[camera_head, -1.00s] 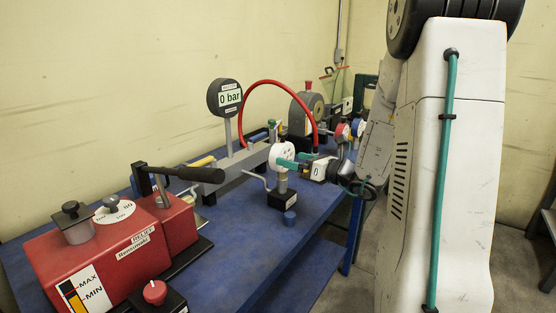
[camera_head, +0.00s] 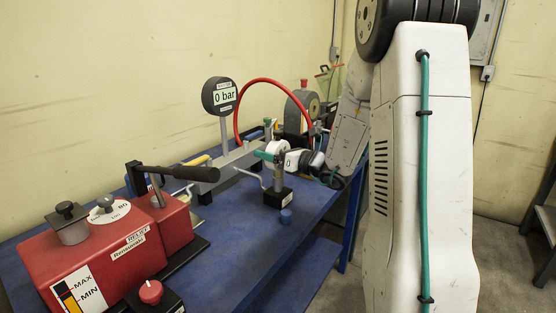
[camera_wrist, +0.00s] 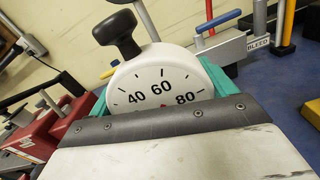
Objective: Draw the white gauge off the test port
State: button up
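The white gauge (camera_head: 278,147) sits at the top of a short grey post on a small black block, the test port (camera_head: 278,197), near the bench's front edge. In the wrist view the gauge (camera_wrist: 160,88) shows a round dial with 40, 60 and 80 and a black knob at its rim. My gripper (camera_head: 270,155) is at the gauge, with its teal fingers on either side of it. In the wrist view the fingers (camera_wrist: 160,92) lie close along both edges of the dial; I cannot tell whether they press on it. My gripper's body hides the dial's lower part and the joint to the port.
A red pump unit (camera_head: 95,255) with a black lever stands at the front left. A round gauge reading 0 bar (camera_head: 221,97) and a red hose (camera_head: 275,82) rise behind. The blue bench top (camera_head: 240,235) is clear in front.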

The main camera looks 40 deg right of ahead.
jog(key=shift+c, duration=0.6)
jog(key=shift+c, duration=0.7)
notch_tip(320, 180, up, 6)
dwell(0.6)
dwell(0.3)
